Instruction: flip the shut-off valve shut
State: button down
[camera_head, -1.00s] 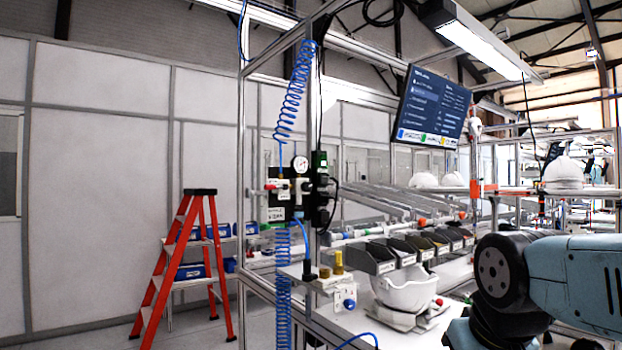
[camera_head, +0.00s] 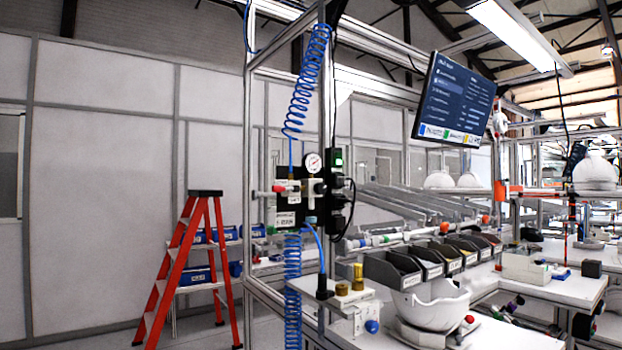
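A pneumatic unit is mounted on the aluminium post of the workbench, left of centre. A small red handle (camera_head: 279,188) sticks out at its left side and looks like the shut-off valve's lever. It lies roughly level, but it is too small to tell its exact setting. A round white pressure gauge (camera_head: 313,161) sits just above and to the right. Below the handle is a white label plate (camera_head: 286,219). My gripper and arm are not in view.
Coiled blue hoses (camera_head: 307,85) hang above and below the unit. A red stepladder (camera_head: 188,268) stands to the left. Grey bins (camera_head: 392,270) and a white helmet shell (camera_head: 432,304) occupy the bench at right. Open floor shows left of the post.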

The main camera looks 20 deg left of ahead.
aim_at(278, 189)
jog(key=u, duration=0.2)
jog(key=k, duration=0.75)
jog(key=u, duration=0.6)
jog(key=i, duration=1)
jog(key=u, duration=0.1)
